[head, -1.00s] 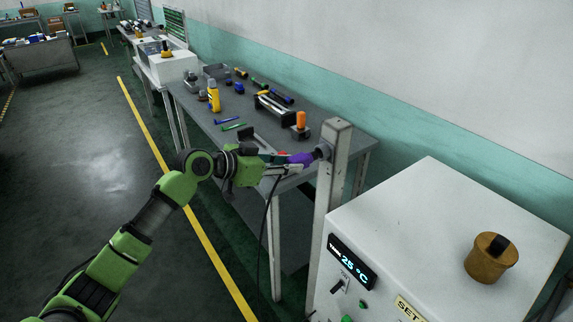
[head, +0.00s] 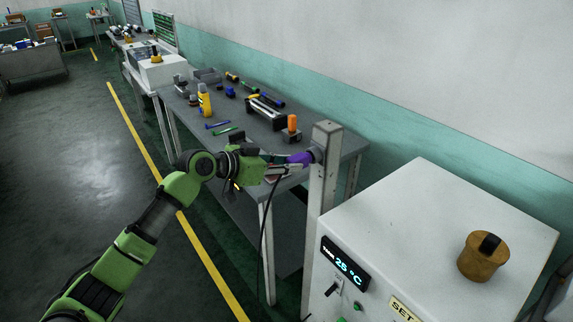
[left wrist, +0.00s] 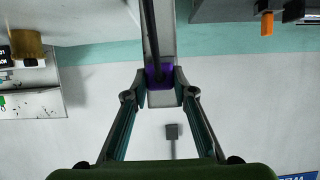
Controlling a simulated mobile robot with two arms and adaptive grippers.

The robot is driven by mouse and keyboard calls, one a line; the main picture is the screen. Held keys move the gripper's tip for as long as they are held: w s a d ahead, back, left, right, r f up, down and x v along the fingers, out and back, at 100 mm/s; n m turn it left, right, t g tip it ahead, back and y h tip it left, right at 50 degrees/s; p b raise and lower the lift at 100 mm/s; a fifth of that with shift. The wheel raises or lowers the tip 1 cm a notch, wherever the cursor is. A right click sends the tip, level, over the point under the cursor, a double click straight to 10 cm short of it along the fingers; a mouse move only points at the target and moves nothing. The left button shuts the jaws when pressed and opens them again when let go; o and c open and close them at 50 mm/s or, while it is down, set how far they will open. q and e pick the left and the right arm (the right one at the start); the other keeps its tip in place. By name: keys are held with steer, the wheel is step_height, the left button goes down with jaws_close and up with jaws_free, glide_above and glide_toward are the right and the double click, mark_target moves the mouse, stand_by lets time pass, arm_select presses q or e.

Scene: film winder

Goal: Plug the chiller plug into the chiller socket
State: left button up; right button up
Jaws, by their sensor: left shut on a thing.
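A round grey socket (head: 317,153) is on the post's side. The plug's front meets or nearly meets it; I cannot tell how deep it sits. My left gripper (head: 289,167) is shut on the plug from the left. In the left wrist view the plug (left wrist: 160,74) is between the two fingertips (left wrist: 160,88), with a black cable running up from it. The plug's front face is hidden. My right gripper is not in view.
The white chiller box (head: 425,235), with a 25 °C display (head: 345,264) and a brown pot (head: 483,256) on top, stands at the right. Behind the post is a grey workbench (head: 200,145) with tools and a yellow bottle (head: 204,100). Open floor lies at the left.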

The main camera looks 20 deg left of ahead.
arm_select(q)
steer(key=shift+w+d+r, duration=0.1)
stand_by(0.6)
steer(key=shift+w, duration=0.1)
steer(key=o, duration=1.2)
steer(key=shift+d, duration=0.1)
steer(key=v, duration=1.2)
